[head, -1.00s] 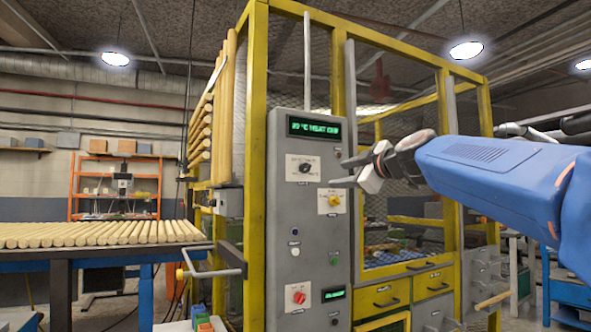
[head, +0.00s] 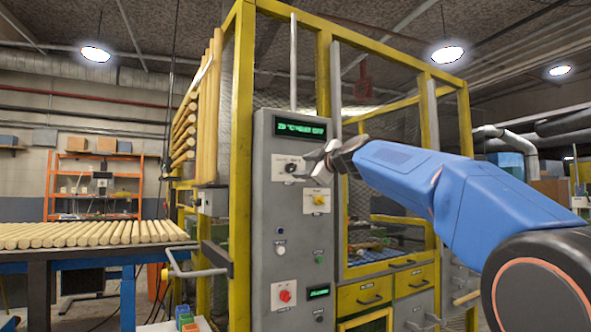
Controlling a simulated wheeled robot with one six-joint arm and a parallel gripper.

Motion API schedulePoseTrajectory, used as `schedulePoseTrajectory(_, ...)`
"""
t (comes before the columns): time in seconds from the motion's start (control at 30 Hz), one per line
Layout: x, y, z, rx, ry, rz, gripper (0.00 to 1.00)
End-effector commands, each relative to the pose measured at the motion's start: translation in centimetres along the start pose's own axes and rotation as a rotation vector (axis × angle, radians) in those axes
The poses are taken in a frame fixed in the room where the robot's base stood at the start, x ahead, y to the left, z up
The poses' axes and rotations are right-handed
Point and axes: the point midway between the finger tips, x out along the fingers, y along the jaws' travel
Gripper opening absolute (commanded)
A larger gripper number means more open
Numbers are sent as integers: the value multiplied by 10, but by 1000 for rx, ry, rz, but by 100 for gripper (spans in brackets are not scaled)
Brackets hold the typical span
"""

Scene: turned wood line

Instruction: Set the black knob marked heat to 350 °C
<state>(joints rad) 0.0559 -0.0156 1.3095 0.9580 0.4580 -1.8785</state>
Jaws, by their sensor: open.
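The black knob (head: 291,168) sits on a white plate in the upper part of the grey control panel (head: 265,240). The knob's right side is close to my gripper, and its scale is too small to read. A green-lit display (head: 300,127) above it seems to read about 20 °C with heat off. My gripper (head: 309,163) is open, just right of the knob and level with it in the picture. I cannot tell whether a finger touches the knob.
A yellow frame (head: 242,130) surrounds the panel. A table of wooden rods (head: 90,236) stands left.

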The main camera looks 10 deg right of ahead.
Motion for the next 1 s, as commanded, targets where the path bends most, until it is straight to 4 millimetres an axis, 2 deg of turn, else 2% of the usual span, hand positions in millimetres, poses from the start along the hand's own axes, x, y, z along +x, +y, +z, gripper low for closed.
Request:
schedulePoseTrajectory(0.1,20,-1,0,-1,0,-2,46)
schedulePoseTrajectory(0.33,47,0,0,0,0,-1,46)
schedulePoseTrajectory(0.5,55,0,0,-2,0,0,46)
schedulePoseTrajectory(0.8,57,0,0,-1,0,0,46)
schedulePoseTrajectory(0.83,57,0,0,-1,0,0,44)
schedulePoseTrajectory(1.0,57,0,0,-1,0,0,5)
